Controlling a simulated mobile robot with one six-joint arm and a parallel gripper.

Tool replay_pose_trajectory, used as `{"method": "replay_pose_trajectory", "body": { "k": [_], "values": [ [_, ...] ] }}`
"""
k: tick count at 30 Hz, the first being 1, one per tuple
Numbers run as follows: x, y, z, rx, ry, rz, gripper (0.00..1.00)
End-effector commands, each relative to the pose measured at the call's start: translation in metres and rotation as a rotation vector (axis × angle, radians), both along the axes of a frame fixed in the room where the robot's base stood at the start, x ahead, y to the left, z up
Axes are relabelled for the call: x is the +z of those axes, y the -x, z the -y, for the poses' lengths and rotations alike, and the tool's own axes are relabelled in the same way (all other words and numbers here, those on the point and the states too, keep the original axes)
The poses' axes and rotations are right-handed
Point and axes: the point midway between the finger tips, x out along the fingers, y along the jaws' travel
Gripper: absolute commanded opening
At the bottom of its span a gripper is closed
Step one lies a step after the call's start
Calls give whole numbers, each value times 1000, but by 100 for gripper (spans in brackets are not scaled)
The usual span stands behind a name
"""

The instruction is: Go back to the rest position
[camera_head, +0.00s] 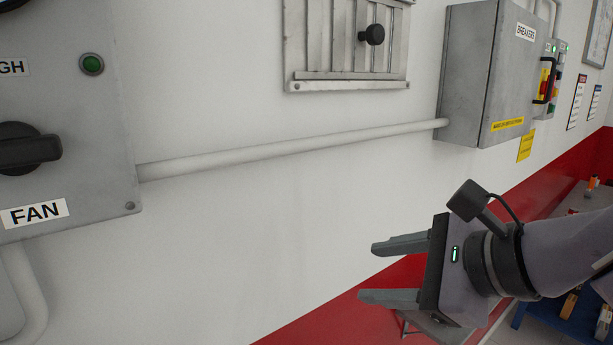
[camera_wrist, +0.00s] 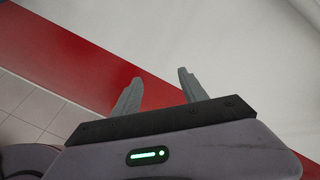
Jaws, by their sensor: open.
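My gripper (camera_head: 382,270) is at the lower right of the head view, its two grey fingers apart and pointing left. Nothing is between them. In the wrist view the fingers (camera_wrist: 158,88) stand apart in front of the white wall and its red lower band. My gripper is in front of the wall and appears to touch nothing; the exact gap to the wall is hard to tell.
A grey FAN control box (camera_head: 65,120) with a black knob (camera_head: 27,148) is at left. A vent panel (camera_head: 347,45) and a BREAKERS box (camera_head: 480,75) are on the wall, with a conduit (camera_head: 290,150) between boxes. A blue shelf (camera_head: 560,325) with items stands at lower right.

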Motion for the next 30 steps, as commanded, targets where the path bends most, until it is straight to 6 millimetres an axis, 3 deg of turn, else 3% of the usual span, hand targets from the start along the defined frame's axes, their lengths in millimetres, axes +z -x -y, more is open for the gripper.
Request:
{"method": "replay_pose_trajectory", "body": {
  "k": [1,6,9,12,15,30],
  "values": [
    [-71,17,-12,83,134,14,51],
    [-239,77,-22,454,664,116,51],
    [-312,103,-16,676,926,198,51],
    [-354,118,-9,843,1106,269,51],
    [-368,123,-5,923,1192,305,51],
    [-365,123,-4,932,1202,308,51]
  ]
}}
